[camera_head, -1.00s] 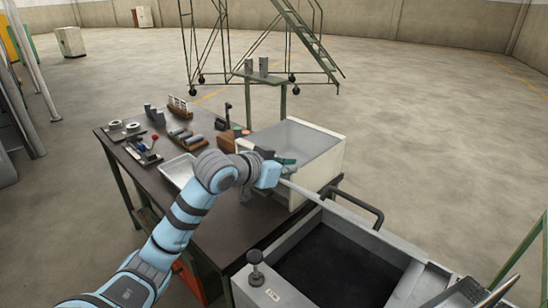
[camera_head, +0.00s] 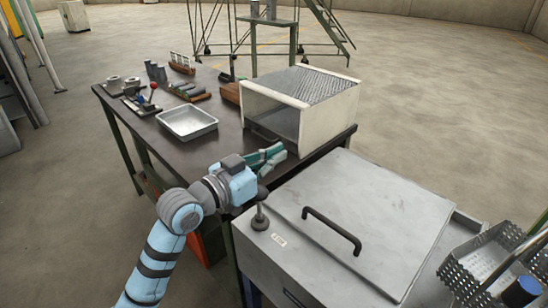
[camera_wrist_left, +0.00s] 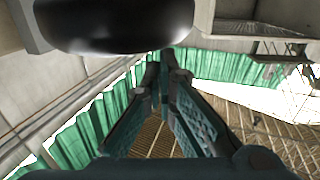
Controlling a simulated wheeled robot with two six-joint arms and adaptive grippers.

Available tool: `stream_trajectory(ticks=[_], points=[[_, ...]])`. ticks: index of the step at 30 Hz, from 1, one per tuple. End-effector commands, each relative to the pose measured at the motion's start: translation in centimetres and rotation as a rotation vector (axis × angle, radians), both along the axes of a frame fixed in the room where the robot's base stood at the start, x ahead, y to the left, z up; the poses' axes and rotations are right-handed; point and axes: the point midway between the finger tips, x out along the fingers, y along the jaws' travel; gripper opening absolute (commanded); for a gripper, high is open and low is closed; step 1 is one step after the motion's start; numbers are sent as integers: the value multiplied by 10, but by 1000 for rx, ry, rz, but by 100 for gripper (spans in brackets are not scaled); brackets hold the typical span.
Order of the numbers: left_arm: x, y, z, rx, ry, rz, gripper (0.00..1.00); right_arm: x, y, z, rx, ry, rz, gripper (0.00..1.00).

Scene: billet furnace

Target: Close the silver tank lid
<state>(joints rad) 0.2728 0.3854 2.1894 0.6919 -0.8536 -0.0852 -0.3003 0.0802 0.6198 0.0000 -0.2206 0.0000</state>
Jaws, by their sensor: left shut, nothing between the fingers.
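The silver tank (camera_head: 275,270) stands at front right in the head view. Its grey lid (camera_head: 345,215) lies flat over the opening and hides the inside; I see no gap from here. The lid's dark bar handle (camera_head: 332,231) is on top. A post with a round knob (camera_head: 260,220) stands at the tank's left corner. My left gripper (camera_head: 278,156) is shut and empty beyond the lid's far left corner, between the tank and the white box. Its closed fingers show in the left wrist view (camera_wrist_left: 164,75). My right gripper is not in view.
A white box (camera_head: 300,100) with a front opening and perforated top sits on the dark table (camera_head: 225,143). A metal tray (camera_head: 187,122) and small parts lie left of it. A perforated basket (camera_head: 465,265) stands right of the tank. A wheeled stair (camera_head: 315,25) stands behind.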

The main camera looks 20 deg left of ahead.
Motion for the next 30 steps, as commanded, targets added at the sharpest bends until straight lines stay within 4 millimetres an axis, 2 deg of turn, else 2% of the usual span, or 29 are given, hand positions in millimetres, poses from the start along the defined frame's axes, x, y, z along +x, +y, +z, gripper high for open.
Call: stream_trajectory(ticks=[7, 10, 14, 16, 17, 18, 19, 21, 24, 27, 30], points=[[0, 1, 1, 0, 1, 1, 0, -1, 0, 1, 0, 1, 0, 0], [0, 1, 8, 0, 1, 1, 0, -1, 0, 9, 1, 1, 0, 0], [-1, 1, 33, 0, 1, 2, 0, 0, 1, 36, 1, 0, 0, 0], [-2, 2, 51, 0, 0, 3, 0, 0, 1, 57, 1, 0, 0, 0], [-6, 4, 49, 4, 2, 5, 0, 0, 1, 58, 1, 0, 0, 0], [-21, 11, 34, 13, 5, 6, 0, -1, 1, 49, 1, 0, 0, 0], [-30, 15, 29, 15, 8, 4, 0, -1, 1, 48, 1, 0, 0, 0], [-51, 23, 20, 15, 9, 1, 0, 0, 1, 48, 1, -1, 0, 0], [-72, 32, 14, 10, 8, -1, 0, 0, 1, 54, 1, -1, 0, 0], [-82, 39, 12, 4, 6, 9, 0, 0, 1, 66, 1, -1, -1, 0], [-88, 40, 9, 3, 3, 4, 0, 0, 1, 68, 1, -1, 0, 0]])
